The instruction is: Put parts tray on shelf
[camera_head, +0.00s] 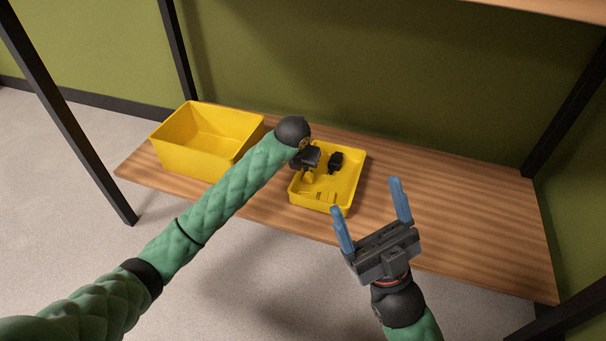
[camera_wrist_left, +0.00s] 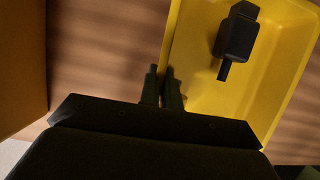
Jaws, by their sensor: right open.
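The parts tray (camera_head: 347,198) is a shallow yellow tray lying flat on the wooden shelf (camera_head: 450,215). It holds a black tool-like part (camera_head: 335,162) and several small pieces near its front. My left gripper (camera_head: 304,168) is at the tray's left wall, its fingertips mostly hidden in the head view. In the left wrist view its two fingers (camera_wrist_left: 162,85) are close together, one on each side of the tray's rim, closed on it. The black part (camera_wrist_left: 236,38) also shows there inside the tray.
A larger, deeper yellow bin (camera_head: 190,158) stands on the shelf left of the tray and looks empty. The shelf right of the tray is clear. Dark posts (camera_head: 70,115) frame the rack, and an upper board (camera_head: 550,8) crosses the top right.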

